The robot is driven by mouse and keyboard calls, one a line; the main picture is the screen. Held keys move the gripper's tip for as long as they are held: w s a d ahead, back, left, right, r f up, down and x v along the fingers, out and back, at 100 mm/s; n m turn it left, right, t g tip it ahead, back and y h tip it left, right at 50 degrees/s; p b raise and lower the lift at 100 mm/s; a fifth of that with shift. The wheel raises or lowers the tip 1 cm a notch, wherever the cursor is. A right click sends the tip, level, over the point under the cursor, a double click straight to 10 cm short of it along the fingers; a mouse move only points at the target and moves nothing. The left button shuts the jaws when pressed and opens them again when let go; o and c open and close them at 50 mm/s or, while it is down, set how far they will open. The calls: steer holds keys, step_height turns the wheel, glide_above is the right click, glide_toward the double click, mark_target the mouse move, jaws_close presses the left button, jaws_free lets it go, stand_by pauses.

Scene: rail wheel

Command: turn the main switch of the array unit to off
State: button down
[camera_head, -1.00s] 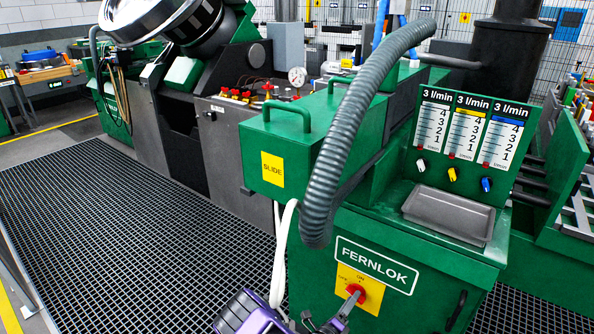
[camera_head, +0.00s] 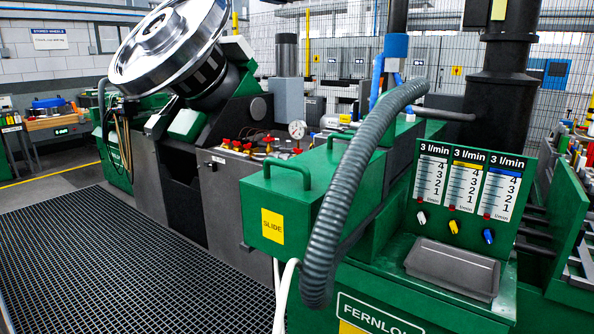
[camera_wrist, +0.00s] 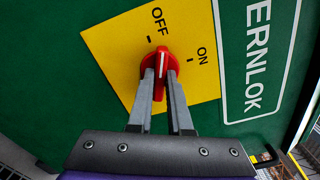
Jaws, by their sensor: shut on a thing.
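The main switch is a red knob (camera_wrist: 161,66) with a white pointer line on a yellow plate (camera_wrist: 112,50) in the wrist view. The plate reads OFF at the upper left and ON at the right. The pointer line points up in the picture, between the two marks and closer to the OFF mark. My gripper (camera_wrist: 161,78) is shut on the knob, with one grey finger on each side of it. In the head view only the top edge of the yellow plate (camera_head: 352,327) shows on the green array unit (camera_head: 385,285); the knob and my gripper are out of that view.
A FERNLOK label (camera_wrist: 258,60) is beside the plate. Above the panel are a grey tray (camera_head: 453,270) and flow gauges (camera_head: 466,185) with small knobs. A thick grey hose (camera_head: 345,190) hangs left of them. Floor grating (camera_head: 130,260) lies open at the left.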

steer(key=n, duration=0.4)
steer(key=shift+n, duration=0.3)
steer(key=c, duration=0.7)
jaws_free()
steer(key=shift+p+v, duration=0.3)
steer(key=shift+v, duration=3.2)
